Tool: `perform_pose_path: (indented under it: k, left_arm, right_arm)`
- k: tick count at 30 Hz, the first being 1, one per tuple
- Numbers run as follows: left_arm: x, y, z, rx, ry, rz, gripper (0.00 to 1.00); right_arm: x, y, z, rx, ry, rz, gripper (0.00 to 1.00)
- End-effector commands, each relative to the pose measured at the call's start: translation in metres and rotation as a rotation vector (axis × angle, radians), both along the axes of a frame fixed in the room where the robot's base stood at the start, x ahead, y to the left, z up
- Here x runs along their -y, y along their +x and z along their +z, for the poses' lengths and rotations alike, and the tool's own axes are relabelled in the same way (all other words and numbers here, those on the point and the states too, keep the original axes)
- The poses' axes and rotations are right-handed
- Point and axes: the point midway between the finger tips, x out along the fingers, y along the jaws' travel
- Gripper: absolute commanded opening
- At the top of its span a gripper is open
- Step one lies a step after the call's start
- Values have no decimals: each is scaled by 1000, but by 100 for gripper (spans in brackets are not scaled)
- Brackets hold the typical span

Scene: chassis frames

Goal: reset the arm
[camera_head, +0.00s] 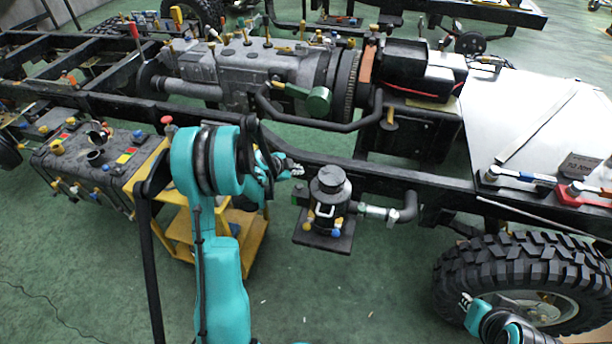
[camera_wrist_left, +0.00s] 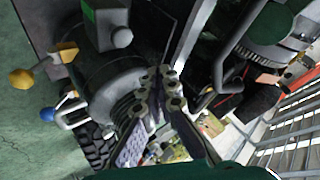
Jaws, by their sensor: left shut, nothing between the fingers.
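My left arm rises in teal from the bottom of the head view. Its small left gripper (camera_head: 292,169) is shut and empty, in front of the black chassis rail and up and left of a dark cylindrical unit (camera_head: 328,190). In the left wrist view its jointed grey fingers (camera_wrist_left: 158,112) show in front of a dark rounded housing (camera_wrist_left: 98,80), with no object between them. My right arm shows only as a teal and black piece at the lower right, by the tire. A small pale part (camera_head: 466,300) there may be its gripper; its jaws cannot be made out.
The chassis rail (camera_head: 285,150) runs across the view, with a gearbox (camera_head: 240,72) behind it. A yellow cart (camera_head: 250,245) stands close beside my left arm. A big tire (camera_head: 525,262) is at the right. Green floor (camera_head: 340,290) is clear in the lower middle.

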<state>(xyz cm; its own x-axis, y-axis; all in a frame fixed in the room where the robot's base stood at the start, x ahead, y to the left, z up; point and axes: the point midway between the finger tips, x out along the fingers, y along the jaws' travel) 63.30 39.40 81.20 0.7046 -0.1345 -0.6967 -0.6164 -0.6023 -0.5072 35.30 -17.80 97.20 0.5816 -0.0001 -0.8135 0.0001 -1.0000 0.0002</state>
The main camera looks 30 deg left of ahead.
Motion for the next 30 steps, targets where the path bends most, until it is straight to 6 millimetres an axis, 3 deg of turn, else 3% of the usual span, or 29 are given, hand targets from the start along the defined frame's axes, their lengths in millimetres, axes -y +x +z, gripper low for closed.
perform_pose_path:
  k: [8, 14, 21, 30]
  left_arm:
    - [5, -1, 6, -6, -8, 7, 0]
    - [48, -19, 55, -64, -84, 89, 0]
    - [120, -77, 124, -156, -211, 274, 0]
    - [187, -180, 166, -219, -351, 523, 0]
  right_arm:
    - [0, 0, 0, 0, 0, 0, 18]
    - [0, 0, 0, 0, 0, 0, 18]
    - [0, 0, 0, 0, 0, 0, 18]
    - [0, 0, 0, 0, 0, 0, 18]
